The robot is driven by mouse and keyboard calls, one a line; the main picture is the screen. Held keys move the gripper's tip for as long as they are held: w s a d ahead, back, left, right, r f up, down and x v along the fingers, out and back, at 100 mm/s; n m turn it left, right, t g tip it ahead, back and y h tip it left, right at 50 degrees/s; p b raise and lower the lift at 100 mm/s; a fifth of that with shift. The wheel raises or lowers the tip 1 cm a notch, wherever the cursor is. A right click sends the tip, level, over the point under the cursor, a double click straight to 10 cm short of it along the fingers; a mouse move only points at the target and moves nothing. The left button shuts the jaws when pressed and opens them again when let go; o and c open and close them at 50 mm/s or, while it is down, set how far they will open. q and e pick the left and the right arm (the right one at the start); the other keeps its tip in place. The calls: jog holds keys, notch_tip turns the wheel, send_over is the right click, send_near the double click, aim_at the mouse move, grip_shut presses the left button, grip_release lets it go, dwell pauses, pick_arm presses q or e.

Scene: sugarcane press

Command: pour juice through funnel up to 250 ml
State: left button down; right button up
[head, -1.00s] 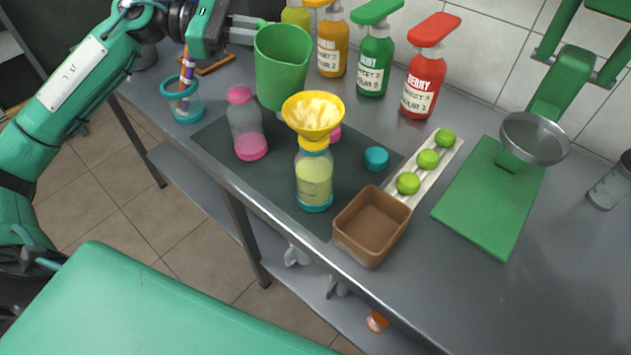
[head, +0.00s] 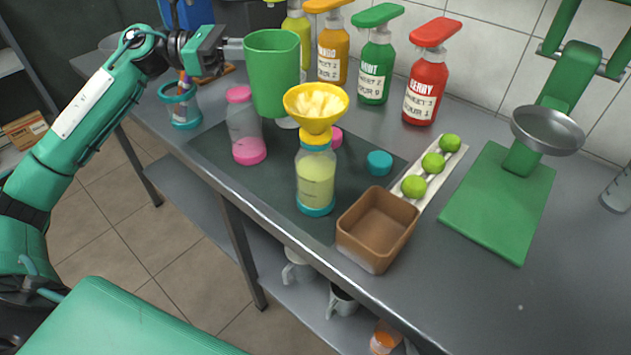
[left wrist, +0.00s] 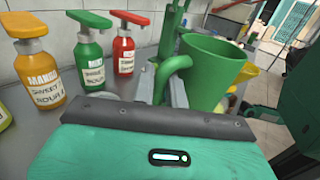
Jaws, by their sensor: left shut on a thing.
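A green pitcher (head: 272,85) is roughly upright, behind and left of the funnel. My left gripper (head: 234,48) is shut on its handle, also seen in the left wrist view (left wrist: 172,72). The pitcher's contents are hidden. The yellow funnel (head: 316,128) sits in the mouth of a clear bottle (head: 316,180) with a teal base. Pale chunks lie in the funnel. Pale yellow-green juice fills much of the bottle; its marks are too small to read. My right gripper is not in view.
A pink-capped bottle (head: 246,130) stands left of the funnel bottle. A brown box (head: 376,235), limes (head: 414,187) on a white tray and a green press (head: 500,200) are to the right. Several pump bottles (head: 428,80) stand along the wall.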

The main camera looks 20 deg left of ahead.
pick_arm(q)
jog(key=shift+r, duration=0.1)
jog(key=shift+r+p, duration=0.8)
jog(key=shift+r, duration=0.7)
jog(key=shift+f, duration=0.1)
